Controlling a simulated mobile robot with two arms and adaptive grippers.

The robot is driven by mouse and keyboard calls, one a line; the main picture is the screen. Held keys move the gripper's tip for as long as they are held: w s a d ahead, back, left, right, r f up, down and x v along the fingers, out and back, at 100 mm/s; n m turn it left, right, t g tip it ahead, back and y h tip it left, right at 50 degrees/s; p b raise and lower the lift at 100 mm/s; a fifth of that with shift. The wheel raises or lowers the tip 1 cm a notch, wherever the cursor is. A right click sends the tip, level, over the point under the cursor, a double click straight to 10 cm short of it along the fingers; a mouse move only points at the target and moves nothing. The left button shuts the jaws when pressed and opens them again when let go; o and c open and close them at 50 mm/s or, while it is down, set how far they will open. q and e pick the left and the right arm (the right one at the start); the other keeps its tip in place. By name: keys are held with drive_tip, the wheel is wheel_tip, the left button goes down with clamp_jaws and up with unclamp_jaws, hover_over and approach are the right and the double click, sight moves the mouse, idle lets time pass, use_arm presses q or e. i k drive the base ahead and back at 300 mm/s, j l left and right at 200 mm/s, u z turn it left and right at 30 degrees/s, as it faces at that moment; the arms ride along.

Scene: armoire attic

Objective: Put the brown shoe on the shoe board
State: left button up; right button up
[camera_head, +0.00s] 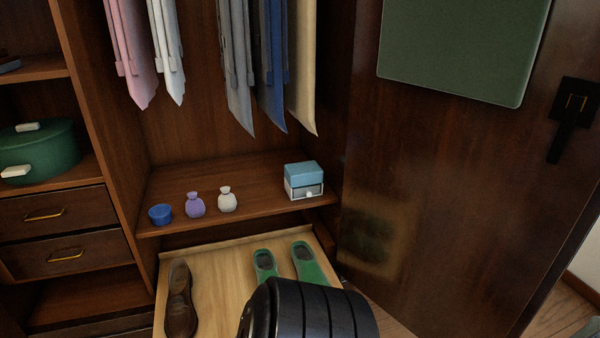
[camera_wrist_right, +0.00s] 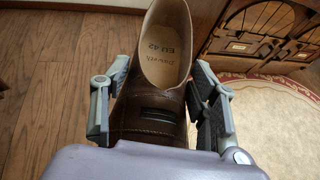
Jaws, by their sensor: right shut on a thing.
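A brown shoe (camera_wrist_right: 150,122) sits between the fingers of my right gripper (camera_wrist_right: 163,85) in the right wrist view. The fingers are closed on its sides, and its open top with a light insole shows. The light wooden shoe board (camera_head: 222,283) is a low board under the shelf in the head view. Another brown shoe (camera_head: 180,303) lies on the left of the board. Two green shoes (camera_head: 305,263) lie on its right. My dark arm part hides the board's front right. My left gripper is in neither view.
A shelf (camera_head: 260,208) above the board holds a blue bowl (camera_head: 160,214), a purple bottle (camera_head: 195,206), a white bottle (camera_head: 227,200) and a small blue box (camera_head: 304,180). Clothes hang above. The armoire door (camera_head: 440,170) stands open at right. The board's middle is bare.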

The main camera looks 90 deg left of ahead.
sight(228, 295)
drive_tip(key=k+u, duration=0.2)
drive_tip(key=u, duration=0.2)
drive_tip(key=k+j+u, duration=0.15)
drive_tip(key=u, duration=0.3)
drive_tip(key=k+j+u, duration=0.1)
drive_tip(key=u, duration=0.3)
drive_tip(key=k+j+u, duration=0.1)
drive_tip(key=j+u, duration=1.1)
drive_tip(key=i+j+u, duration=0.1)
drive_tip(key=j+u, duration=0.25)
drive_tip(key=i+j, duration=0.15)
